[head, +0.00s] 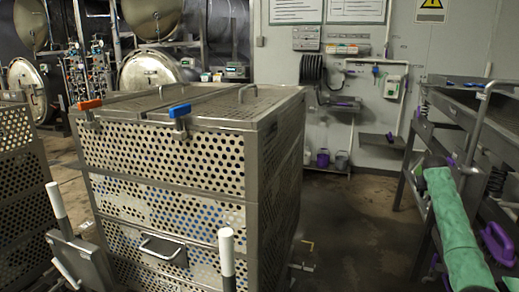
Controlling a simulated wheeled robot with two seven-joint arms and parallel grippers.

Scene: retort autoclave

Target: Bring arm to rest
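My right arm comes in from the bottom right in a green sleeve. My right gripper (432,163) is at its far end, small and dark against the metal rack, and its fingers are too unclear to tell open from shut. I see nothing held in it for certain. My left arm and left gripper are not in view.
A perforated metal basket stack (165,160) with an orange handle (90,104) and a blue handle (180,110) fills the left centre. A metal rack (470,125) with purple items stands at the right, close to my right arm. Floor (350,225) between them is clear. Round autoclave doors (150,70) stand behind.

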